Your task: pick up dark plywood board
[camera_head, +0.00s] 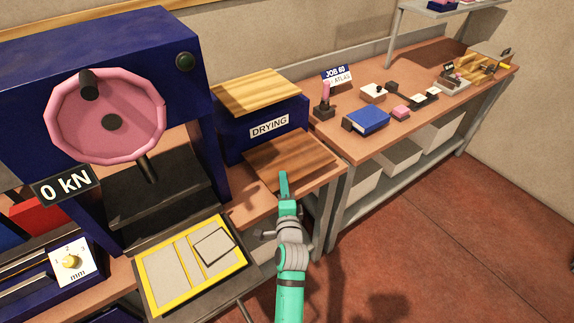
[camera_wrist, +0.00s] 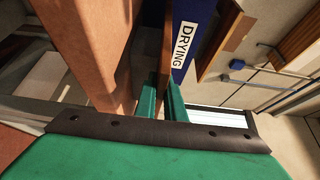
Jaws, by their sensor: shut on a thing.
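The dark plywood board (camera_head: 292,156) lies flat in front of the blue box labelled DRYING (camera_head: 240,130), over the wooden bench. My gripper (camera_head: 284,185) reaches its front edge from the front. In the wrist view, my gripper's green fingers (camera_wrist: 163,98) stand on either side of the dark board, seen edge-on (camera_wrist: 166,45), and are shut on it. The head view does not show clearly whether the board is clear of the bench.
A lighter board (camera_head: 257,92) lies on top of the box. The press with a pink wheel (camera_head: 104,118) and a yellow-framed tray (camera_head: 188,268) stand to the left. A bench with a blue book (camera_head: 367,121) and small items runs right. Open floor (camera_head: 440,220) lies front right.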

